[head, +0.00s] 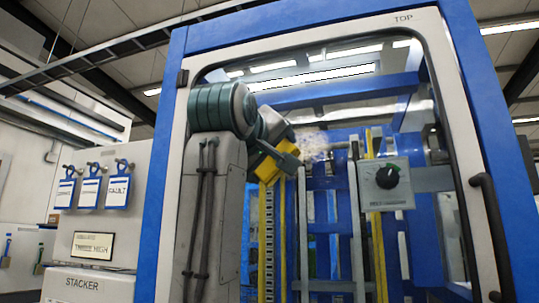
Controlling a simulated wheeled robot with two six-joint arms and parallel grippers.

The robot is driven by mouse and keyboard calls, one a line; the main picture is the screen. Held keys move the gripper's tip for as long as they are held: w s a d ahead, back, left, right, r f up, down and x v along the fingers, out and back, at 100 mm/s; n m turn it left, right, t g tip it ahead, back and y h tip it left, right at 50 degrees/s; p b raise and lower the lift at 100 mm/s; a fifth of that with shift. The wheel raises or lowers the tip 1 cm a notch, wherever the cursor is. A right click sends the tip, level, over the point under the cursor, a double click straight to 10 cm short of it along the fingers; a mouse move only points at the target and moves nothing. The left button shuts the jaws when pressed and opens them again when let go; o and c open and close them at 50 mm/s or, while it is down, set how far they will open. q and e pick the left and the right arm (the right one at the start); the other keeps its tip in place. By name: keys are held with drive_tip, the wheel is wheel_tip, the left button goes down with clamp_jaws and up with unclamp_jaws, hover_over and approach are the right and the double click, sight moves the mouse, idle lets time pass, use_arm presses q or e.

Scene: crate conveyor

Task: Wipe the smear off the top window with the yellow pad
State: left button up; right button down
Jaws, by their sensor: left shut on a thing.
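The top window is a clear pane in a pale frame (320,33), marked TOP at its upper right corner. A whitish, speckled smear (318,143) shows near the middle of the pane. My left gripper (283,158) is shut on the yellow pad (264,167), just left of and slightly below the smear. The pad is tilted and partly hidden by the gripper. I cannot tell whether the pad touches the pane. My right gripper is not in view.
A blue outer frame (163,150) surrounds the window. A dark handle (492,235) stands at the right edge. Blue-framed tags (92,187) hang on the stacker cabinet at left.

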use_arm(q)
drive_tip(key=shift+p+x, duration=0.4)
drive_tip(key=shift+x, duration=0.55)
drive_tip(key=shift+s+d+f+b, duration=0.25)
drive_tip(key=shift+d+b, duration=0.35)
drive_tip(key=shift+b, duration=0.5)
drive_tip(key=shift+s+d+b, duration=0.25)
drive_tip(key=shift+d+b, duration=0.6)
drive_tip(key=shift+b, duration=0.3)
drive_tip(key=shift+s+d+r+b, duration=0.15)
drive_tip(key=shift+d+b, duration=0.15)
drive_tip(key=shift+b, duration=0.3)
